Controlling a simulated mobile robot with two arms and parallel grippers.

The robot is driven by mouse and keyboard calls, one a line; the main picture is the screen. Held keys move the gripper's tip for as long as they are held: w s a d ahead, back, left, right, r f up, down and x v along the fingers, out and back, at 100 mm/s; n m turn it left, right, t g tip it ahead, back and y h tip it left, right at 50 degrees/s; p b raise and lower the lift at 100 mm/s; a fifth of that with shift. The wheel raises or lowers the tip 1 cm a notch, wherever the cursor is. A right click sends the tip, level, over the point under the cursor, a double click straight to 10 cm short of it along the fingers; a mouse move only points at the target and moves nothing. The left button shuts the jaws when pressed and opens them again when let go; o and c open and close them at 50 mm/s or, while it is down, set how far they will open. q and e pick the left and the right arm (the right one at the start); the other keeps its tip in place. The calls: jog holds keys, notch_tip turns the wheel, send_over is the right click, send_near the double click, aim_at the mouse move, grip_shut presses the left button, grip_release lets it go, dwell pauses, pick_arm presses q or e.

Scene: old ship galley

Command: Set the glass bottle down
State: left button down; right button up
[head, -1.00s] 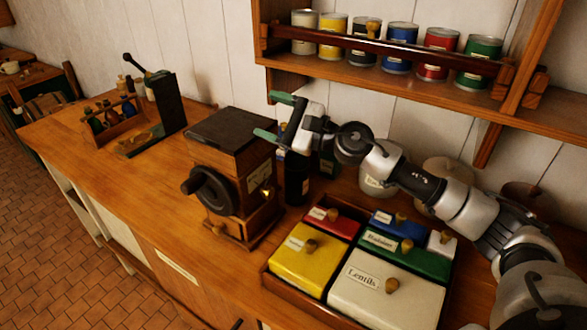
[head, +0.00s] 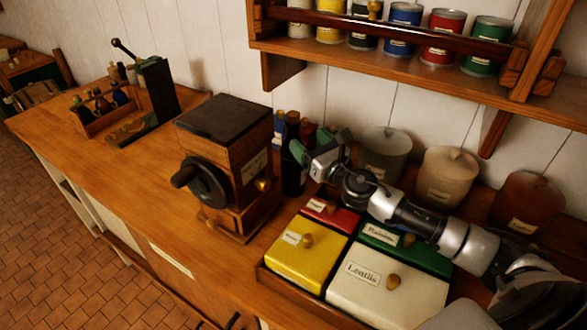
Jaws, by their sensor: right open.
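Nothing shows held between the fingers. My left gripper is out of view.
The grinder (head: 225,140) stands close on the left. Lidded bins, including a yellow one (head: 295,262), lie in front. Lidded crocks (head: 447,175) line the wall, below a shelf of cans (head: 443,38). Free counter (head: 120,165) lies left of the grinder.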

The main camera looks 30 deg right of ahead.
aim_at(298, 128)
jog(key=w, duration=0.2)
jog(key=w+r+p, duration=0.1)
jog(key=w, duration=0.1)
jog(key=w+a, duration=0.1)
jog(key=w, duration=0.2)
jog(key=shift+r, duration=0.4)
jog(key=shift+s, duration=0.15)
jog(key=shift+c, duration=0.4)
grip_shut()
jog(key=shift+r, duration=0.1)
